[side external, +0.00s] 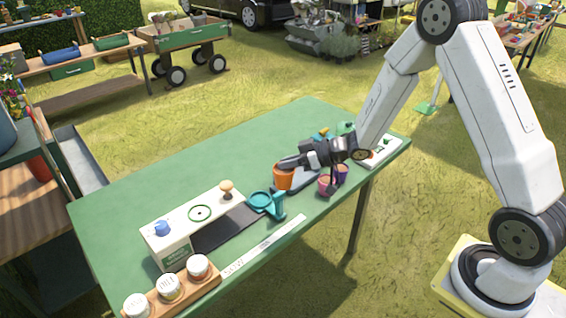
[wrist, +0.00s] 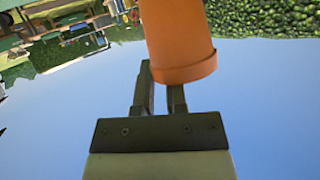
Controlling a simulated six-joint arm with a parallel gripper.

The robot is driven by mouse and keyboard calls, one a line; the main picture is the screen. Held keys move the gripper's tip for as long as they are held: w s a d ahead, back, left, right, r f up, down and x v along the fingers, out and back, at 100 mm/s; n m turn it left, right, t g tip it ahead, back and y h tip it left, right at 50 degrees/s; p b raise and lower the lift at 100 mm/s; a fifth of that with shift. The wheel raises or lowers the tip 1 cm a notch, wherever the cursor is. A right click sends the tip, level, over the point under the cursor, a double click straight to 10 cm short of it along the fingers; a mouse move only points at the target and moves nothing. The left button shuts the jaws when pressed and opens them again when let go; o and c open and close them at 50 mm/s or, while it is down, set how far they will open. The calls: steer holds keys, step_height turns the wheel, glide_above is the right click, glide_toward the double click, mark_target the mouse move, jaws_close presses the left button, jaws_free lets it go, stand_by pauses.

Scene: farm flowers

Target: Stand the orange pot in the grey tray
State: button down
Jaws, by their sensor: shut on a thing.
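The orange pot (side external: 283,180) is at the middle of the green table in the side view, and it also shows large in the wrist view (wrist: 178,38). My gripper (side external: 289,163) reaches in from the right and is shut on the pot at its rim; its two fingers show in the wrist view (wrist: 160,85). The grey tray (side external: 305,183) lies just right of the pot, partly hidden by my gripper. I cannot tell whether the pot touches the tray or the table.
A pink pot (side external: 326,184) and a purple pot (side external: 342,172) stand right of the tray. A teal stand (side external: 268,203) is close at the left front. A white station (side external: 196,220) and a wooden rack (side external: 172,294) with white-lidded jars fill the left end. The back of the green table (side external: 220,153) is clear.

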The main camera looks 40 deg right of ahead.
mark_target(291, 170)
steer(key=shift+w+a+r+m+t+h, duration=0.15)
steer(key=shift+w+r+m+t+h, duration=0.1)
steer(key=shift+r+m+h, duration=0.2)
steer(key=shift+w+a+r+m+t+h, duration=0.2)
steer(key=shift+r+m+t+h, duration=0.1)
steer(key=shift+m+h, duration=0.2)
steer(key=shift+w+r+m+t+h, duration=0.1)
steer(key=shift+r+m+t+h, duration=0.25)
steer(key=shift+m+h, duration=0.25)
steer(key=shift+r+m+h, duration=0.2)
steer(key=shift+m+h, duration=0.35)
steer(key=shift+h, duration=0.1)
steer(key=shift+s+d+r+m+t+h, duration=0.2)
steer(key=shift+s+m+t+h, duration=0.2)
steer(key=shift+m+h, duration=0.45)
steer(key=shift+s+d+r+m+h, duration=0.15)
steer(key=shift+s+m+h, duration=0.6)
steer(key=shift+h, duration=0.4)
